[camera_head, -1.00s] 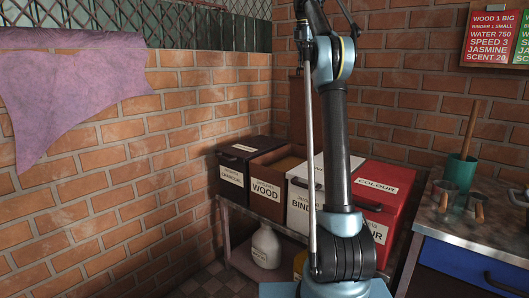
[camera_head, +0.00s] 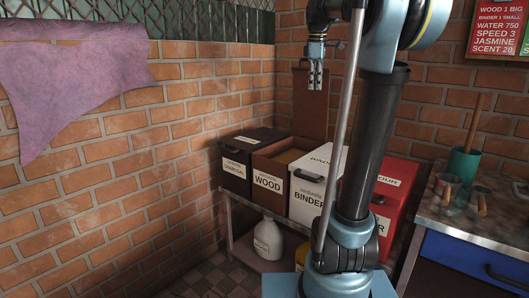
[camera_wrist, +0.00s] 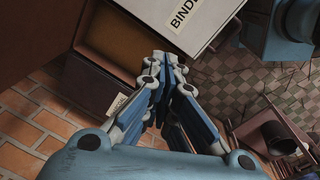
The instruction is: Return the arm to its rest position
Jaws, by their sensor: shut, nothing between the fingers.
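My gripper (camera_head: 315,76) hangs at the upper middle of the head view, pointing down, in front of the brick wall and above the row of boxes. Its fingers are shut and hold nothing. In the wrist view my gripper (camera_wrist: 160,88) shows with its blue and white fingers close together. The wood box (camera_head: 267,181), with its top open, and the white binder box (camera_head: 309,190) stand below it. My arm rises at the right of centre and hides part of the red colour box (camera_head: 394,201).
A dark charcoal box (camera_head: 236,172) stands at the left of the row on a shelf unit. A white jug (camera_head: 268,239) is below. At right a worktop (camera_head: 475,225) carries several cups and a green container (camera_head: 462,163). A purple cloth (camera_head: 70,85) hangs on the left wall.

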